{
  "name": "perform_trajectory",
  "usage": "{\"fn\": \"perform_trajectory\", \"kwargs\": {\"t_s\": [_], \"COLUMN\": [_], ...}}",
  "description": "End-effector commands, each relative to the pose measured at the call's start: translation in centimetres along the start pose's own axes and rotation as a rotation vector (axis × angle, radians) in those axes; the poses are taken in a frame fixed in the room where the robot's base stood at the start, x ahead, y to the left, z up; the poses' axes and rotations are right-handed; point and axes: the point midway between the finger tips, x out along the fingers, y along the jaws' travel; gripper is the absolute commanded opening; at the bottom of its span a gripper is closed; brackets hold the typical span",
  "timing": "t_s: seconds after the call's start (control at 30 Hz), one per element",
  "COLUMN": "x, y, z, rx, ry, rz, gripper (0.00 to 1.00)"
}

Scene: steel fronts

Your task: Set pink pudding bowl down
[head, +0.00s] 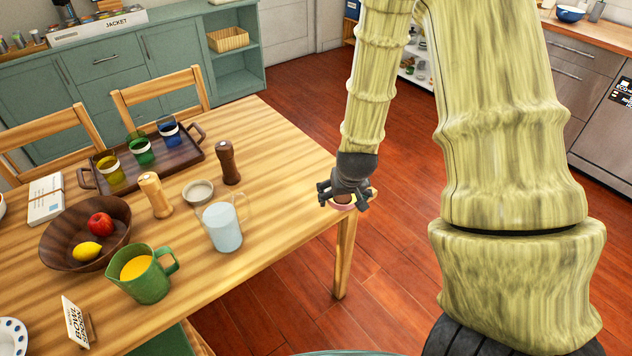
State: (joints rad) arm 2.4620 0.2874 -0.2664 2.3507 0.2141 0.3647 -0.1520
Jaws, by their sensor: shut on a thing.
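My gripper (344,194) points down at the right corner of the wooden table (285,150). It is shut on the pink pudding bowl (343,207), which is small and shows brown content between the dark fingers. The fingers and wrist hide most of the bowl. It appears in front of the table corner, close to its edge. I cannot tell whether it touches the tabletop or hangs above it.
The nearest things on the table are a dark brown mill (228,163), a small grey bowl (198,192) and a clear jug (222,228). A tray (190,166) with glasses stands farther back. The tabletop's right end is clear.

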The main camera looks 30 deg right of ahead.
Motion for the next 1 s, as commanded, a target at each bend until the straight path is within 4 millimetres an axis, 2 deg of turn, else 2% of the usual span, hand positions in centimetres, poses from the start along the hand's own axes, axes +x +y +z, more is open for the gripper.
{"fn": "perform_trajectory", "kwargs": {"t_s": [0.1, 0.53, 0.7, 0.97, 1.0], "x": [0.9, 4.8, 5.8, 6.4, 6.8], "y": [-1.1, -4.5, -5.3, -5.9, -5.8], "z": [-2.1, -8.9, -10.4, -11.5, -11.2], "rx": [-0.002, -0.004, -0.003, -0.003, -0.002], "ry": [0.001, 0.002, 0.002, 0.001, -0.002], "rz": [0.0, 0.0, -0.001, -0.001, -0.001], "gripper": [0.66, 0.66, 0.66, 0.66, 0.66]}}
